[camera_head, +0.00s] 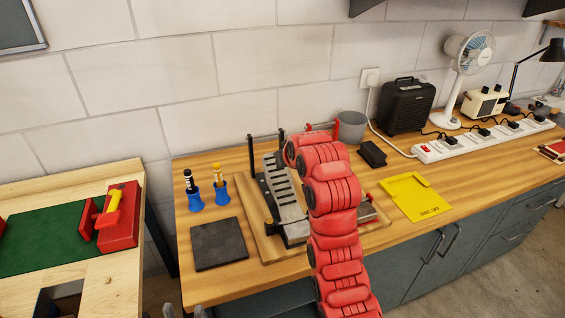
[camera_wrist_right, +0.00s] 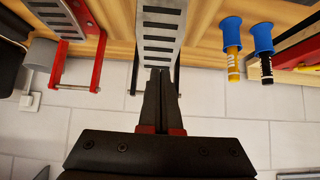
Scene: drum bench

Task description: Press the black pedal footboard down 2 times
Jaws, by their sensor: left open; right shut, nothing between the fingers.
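The black pedal (camera_head: 283,196) stands on a wooden board on the bench; its slotted footboard is grey metal, with black posts at the far end. The footboard also shows at the top of the right wrist view (camera_wrist_right: 160,30). My right gripper (camera_wrist_right: 160,75) is shut and empty, its fingertips at the footboard's far end between the posts; I cannot tell whether they touch it. In the head view my red right arm hides most of that gripper. Only the tips of my left gripper (camera_head: 185,312) show at the bottom edge, apart and empty.
A red-framed pedal (camera_wrist_right: 78,75) stands beside the black one, mostly behind my arm in the head view. A dark square pad (camera_head: 218,244), blue cups (camera_head: 222,193) with markers, a black block (camera_head: 372,154), a grey cup (camera_head: 351,127) and a yellow tray (camera_head: 414,197) surround them.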

